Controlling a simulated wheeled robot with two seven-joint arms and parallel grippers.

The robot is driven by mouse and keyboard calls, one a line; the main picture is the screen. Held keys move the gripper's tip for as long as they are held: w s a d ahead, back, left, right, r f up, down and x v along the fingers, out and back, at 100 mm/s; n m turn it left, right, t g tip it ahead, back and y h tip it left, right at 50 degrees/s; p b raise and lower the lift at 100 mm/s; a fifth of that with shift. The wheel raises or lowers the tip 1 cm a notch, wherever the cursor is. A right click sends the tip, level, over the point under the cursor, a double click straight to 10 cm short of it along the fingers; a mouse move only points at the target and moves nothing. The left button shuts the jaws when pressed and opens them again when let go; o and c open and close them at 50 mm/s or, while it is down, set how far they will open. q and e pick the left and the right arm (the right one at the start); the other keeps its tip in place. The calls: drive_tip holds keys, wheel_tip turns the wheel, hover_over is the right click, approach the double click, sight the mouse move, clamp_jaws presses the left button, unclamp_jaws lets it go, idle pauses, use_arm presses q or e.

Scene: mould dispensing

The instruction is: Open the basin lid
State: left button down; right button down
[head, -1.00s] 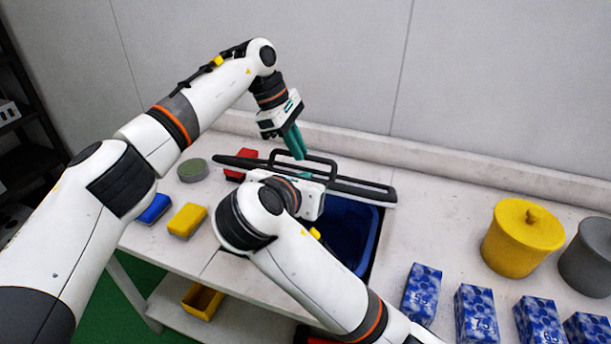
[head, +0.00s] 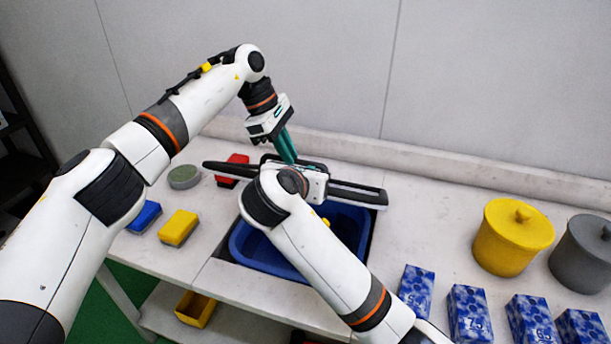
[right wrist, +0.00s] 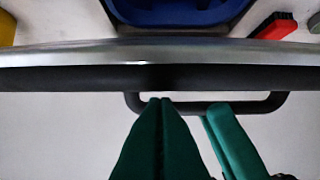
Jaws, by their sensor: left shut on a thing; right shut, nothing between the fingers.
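The basin lid (head: 360,193) is raised off the blue basin (head: 265,252) and stands tilted, nearly edge-on, over its far side. It spans the right wrist view as a grey rim with a dark strip (right wrist: 60,60). My left gripper (head: 290,160) is shut on the lid's black handle from above; the handle loop shows in the right wrist view (right wrist: 275,101). My right gripper (right wrist: 160,102) is shut and empty, its tips at the handle bar; I cannot tell whether they touch it. A green finger of the left gripper shows beside it. My right arm hides part of the lid and basin.
A yellow lidded pot (head: 510,240) and a grey pot (head: 583,253) stand at right, behind several blue boxes (head: 417,290).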

use_arm(q)
drive_tip(key=shift+w+f, duration=0.1)
drive_tip(key=shift+f, duration=0.2)
use_arm(e)
drive_tip(key=shift+w+d+r, duration=0.2)
drive_tip(key=shift+w+r, duration=0.35)
drive_tip(key=shift+r, duration=0.1)
use_arm(q)
drive_tip(key=c, duration=1.8)
unclamp_jaws()
drive_tip(key=o, duration=0.3)
drive_tip(key=shift+w+d+f, duration=0.1)
drive_tip(key=shift+w, duration=0.1)
use_arm(e)
drive_tip(key=shift+w+d+f, duration=0.1)
drive_tip(key=shift+w+f, duration=0.05)
drive_tip(key=shift+w, duration=0.1)
use_arm(q)
drive_tip(key=shift+o, duration=0.2)
drive_tip(key=shift+w, duration=0.2)
use_arm(e)
drive_tip(key=shift+w+f, duration=0.15)
